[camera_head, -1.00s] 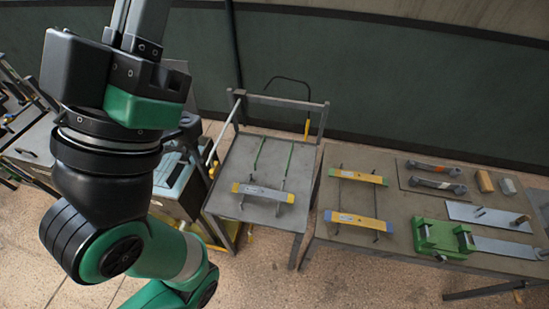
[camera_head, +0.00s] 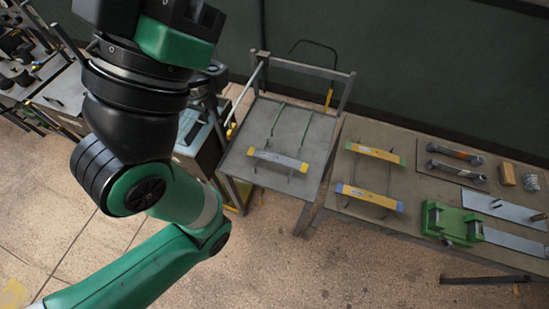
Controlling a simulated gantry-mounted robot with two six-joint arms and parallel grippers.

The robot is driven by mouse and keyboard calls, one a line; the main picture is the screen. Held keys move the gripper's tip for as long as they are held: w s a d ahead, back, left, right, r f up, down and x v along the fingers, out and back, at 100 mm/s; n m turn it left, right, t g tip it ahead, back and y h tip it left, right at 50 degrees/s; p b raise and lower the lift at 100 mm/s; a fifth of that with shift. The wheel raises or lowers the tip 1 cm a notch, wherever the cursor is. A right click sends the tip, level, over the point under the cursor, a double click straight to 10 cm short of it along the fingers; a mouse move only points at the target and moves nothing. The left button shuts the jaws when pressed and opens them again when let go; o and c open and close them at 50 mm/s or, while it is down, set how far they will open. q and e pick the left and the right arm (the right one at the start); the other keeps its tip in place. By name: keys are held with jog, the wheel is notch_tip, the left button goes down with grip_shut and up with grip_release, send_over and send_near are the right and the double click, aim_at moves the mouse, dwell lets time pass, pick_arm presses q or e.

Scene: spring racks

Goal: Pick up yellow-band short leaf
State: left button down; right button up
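Three short flat leaves show in the head view, each resting across two thin rods. One leaf (camera_head: 278,160), pale grey and yellow, lies on the left stand. My green and black arm fills the left of the view, well apart from the leaves. Neither gripper is in view.
A green clamp fixture (camera_head: 452,224) stands at the right table's front, beside metal plates (camera_head: 503,207). A floor gap separates stand and table.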

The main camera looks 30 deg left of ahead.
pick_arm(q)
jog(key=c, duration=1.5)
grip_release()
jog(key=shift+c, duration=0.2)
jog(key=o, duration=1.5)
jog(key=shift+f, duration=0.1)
